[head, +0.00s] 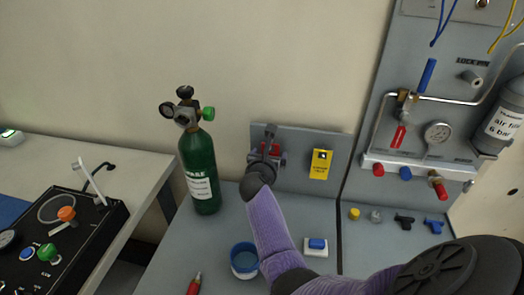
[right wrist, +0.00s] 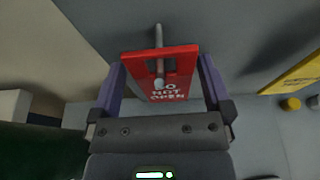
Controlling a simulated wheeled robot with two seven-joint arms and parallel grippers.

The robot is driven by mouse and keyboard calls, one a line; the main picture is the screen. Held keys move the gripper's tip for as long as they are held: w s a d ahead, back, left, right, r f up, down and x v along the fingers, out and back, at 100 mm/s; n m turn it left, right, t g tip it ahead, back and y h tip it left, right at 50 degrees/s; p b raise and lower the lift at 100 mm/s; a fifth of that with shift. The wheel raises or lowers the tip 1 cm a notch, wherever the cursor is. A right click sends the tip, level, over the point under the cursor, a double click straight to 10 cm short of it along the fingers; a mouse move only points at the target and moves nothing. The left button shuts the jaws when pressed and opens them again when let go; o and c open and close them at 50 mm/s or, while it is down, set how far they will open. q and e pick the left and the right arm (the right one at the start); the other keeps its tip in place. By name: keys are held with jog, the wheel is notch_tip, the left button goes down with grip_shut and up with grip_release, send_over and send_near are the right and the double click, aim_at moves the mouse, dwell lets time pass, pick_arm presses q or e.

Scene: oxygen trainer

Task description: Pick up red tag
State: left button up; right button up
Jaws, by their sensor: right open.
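The red tag (right wrist: 180,64) hangs from a grey peg (right wrist: 158,38) on the grey panel in the right wrist view, and its white lettering reads "DO NOT OPEN". In the head view the red tag (head: 275,150) is mostly hidden behind my right gripper (head: 268,158). My right gripper (right wrist: 161,80) is open, with one finger on either side of the tag. I cannot tell whether the fingers touch it. My left gripper is not in view.
A green oxygen cylinder (head: 199,165) stands left of my right gripper. A yellow tag (head: 320,164) hangs on the panel to the right. A blue cup (head: 244,262) and a blue-topped white block (head: 316,246) are on the table below. Small fittings lie at the right.

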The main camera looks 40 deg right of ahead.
jog(key=shift+s+d, duration=0.15)
jog(key=c, duration=1.2)
jog(key=shift+r, duration=0.1)
